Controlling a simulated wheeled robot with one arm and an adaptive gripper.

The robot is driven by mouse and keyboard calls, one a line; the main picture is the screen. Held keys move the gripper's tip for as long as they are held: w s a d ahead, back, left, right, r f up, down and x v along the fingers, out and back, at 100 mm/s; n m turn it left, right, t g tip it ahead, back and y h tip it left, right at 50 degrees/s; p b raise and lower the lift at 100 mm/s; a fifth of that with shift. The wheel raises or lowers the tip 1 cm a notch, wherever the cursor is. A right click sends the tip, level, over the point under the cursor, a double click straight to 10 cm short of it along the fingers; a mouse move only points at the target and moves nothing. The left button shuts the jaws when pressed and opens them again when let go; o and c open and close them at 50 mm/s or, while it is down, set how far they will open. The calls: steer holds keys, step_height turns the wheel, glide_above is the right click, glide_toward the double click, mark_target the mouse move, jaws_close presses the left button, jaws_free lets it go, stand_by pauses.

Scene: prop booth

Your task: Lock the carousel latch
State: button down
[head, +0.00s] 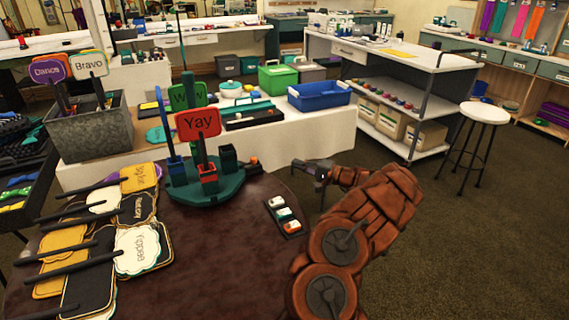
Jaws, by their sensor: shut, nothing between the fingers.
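The carousel (233,192) is a round teal base on the brown round table, with upright holders and several sign paddles standing in it, among them a red "Yay" sign (198,122) and a green sign (181,95). A small dark and orange part (254,166) sits at its right rim; it may be the latch, but it is too small to tell its position. My gripper (300,169) is shut and empty, to the right of that part and apart from it, near the table's far right edge.
A dark strip with three small coloured pieces (284,216) lies right of the carousel. Flat sign paddles (140,246) cover the table's left side. A grey bin of signs (87,128), a blue tray (319,97) and a white counter (300,130) stand behind.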

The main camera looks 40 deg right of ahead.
mark_target(256, 161)
steer(key=shift+w+a+f+p, duration=0.1)
steer(key=shift+w+a, duration=1.1)
steer(key=shift+w, duration=0.45)
steer(key=shift+w+a+p, duration=0.1)
steer(key=shift+w+a, duration=1.05)
steer(key=shift+w, duration=0.55)
steer(key=shift+w+a+f+p, duration=0.1)
steer(key=shift+w+a, duration=1.1)
steer(key=shift+w, duration=0.45)
steer(key=shift+w+a+f+b, duration=0.1)
steer(key=shift+a+b, duration=0.25)
steer(key=shift+b, duration=0.2)
steer(key=shift+w+a+f+b, duration=0.1)
steer(key=shift+a+b, duration=0.25)
steer(key=shift+b, duration=0.2)
steer(key=shift+a+r, duration=0.2)
steer(key=shift+a, duration=0.1)
